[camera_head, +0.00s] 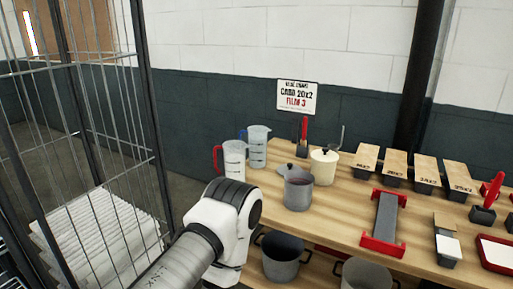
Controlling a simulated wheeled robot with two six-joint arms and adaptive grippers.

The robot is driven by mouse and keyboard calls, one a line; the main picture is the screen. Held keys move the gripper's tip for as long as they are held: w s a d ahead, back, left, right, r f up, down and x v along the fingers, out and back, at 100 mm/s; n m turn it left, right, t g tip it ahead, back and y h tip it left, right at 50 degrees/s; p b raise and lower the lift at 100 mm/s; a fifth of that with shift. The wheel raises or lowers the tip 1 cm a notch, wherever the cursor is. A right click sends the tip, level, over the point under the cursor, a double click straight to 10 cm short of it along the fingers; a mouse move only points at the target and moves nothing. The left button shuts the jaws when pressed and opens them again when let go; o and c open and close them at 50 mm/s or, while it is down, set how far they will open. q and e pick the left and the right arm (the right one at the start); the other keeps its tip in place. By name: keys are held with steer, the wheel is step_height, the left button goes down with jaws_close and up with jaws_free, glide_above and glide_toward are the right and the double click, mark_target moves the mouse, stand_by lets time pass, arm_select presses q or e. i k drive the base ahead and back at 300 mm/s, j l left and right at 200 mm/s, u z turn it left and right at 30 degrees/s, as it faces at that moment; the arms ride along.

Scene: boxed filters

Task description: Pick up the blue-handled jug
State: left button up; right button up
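The blue-handled jug (258,149) is clear with markings and stands at the far left end of the wooden table. Its blue handle is on its left side. A red-handled jug (235,160) stands just in front and to the left of it and overlaps its lower left part. One of my white arms reaches up from the bottom, its joint in front of the table's left edge. No gripper fingers show in this view.
On the table (333,208), a grey pot (298,193) and a cream canister (324,168) stand right of the jugs. Several labelled boxes (396,166) and a red-ended holder (386,218) lie farther right. A wire cage (150,120) stands left. Pots sit on a lower shelf.

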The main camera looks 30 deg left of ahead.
mark_target(258, 134)
steer(key=i, duration=0.15)
steer(key=i+u, duration=0.15)
steer(key=u, duration=0.25)
steer(key=i+u, duration=0.2)
steer(key=u, duration=0.2)
steer(key=i+u, duration=0.15)
steer(key=u, duration=0.25)
steer(key=i+l+u, duration=0.15)
steer(key=u, duration=0.25)
